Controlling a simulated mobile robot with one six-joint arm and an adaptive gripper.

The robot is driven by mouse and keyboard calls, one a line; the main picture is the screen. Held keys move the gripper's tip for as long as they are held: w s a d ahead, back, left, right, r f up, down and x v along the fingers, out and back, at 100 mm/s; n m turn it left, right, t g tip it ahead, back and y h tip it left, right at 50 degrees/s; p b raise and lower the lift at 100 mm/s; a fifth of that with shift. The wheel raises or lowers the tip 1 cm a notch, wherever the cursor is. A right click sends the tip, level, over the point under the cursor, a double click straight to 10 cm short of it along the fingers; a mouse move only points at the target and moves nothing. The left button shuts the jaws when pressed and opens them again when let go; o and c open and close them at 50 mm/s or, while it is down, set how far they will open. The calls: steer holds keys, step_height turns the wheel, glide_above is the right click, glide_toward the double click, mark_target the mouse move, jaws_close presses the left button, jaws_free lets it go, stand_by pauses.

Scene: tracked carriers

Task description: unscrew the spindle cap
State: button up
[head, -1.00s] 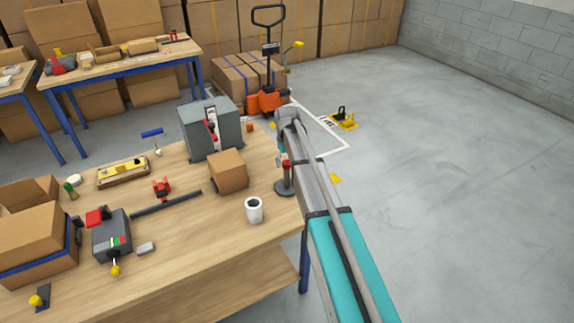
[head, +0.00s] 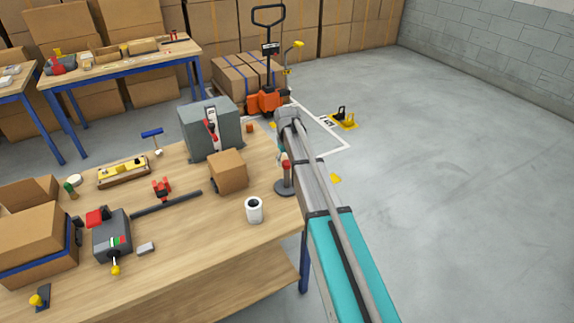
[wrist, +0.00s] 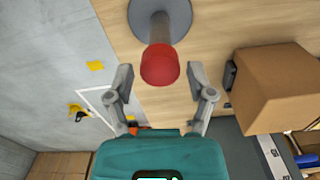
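The spindle stands upright near the right edge of the workbench, a grey post on a round dark base (head: 286,187). Its red cap (head: 287,164) is on top; the cap also shows large in the wrist view (wrist: 160,65), with the grey base (wrist: 150,12) beyond it. My gripper (wrist: 160,73) is open, with one finger on each side of the cap in the wrist view. Clear gaps show between both fingers and the cap, and I see no contact. How deep the fingers reach along the cap is hard to tell. In the head view my gripper is mostly hidden.
A small cardboard box (head: 228,170) stands left of the spindle, also in the wrist view (wrist: 278,88). A white mug (head: 254,210) stands in front. A grey machine (head: 210,130) stands behind. The floor (head: 440,180) right of the bench is open.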

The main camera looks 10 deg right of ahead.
steer(key=c, duration=0.5)
steer(key=n, duration=0.6)
steer(key=shift+n, duration=0.4)
steer(key=shift+c, duration=0.2)
steer(key=shift+n, duration=1.5)
steer(key=shift+n, duration=0.3)
steer(key=n, duration=0.3)
steer(key=shift+n, duration=0.4)
steer(key=n, duration=0.5)
steer(key=shift+s, duration=0.1)
steer(key=shift+n, duration=0.4)
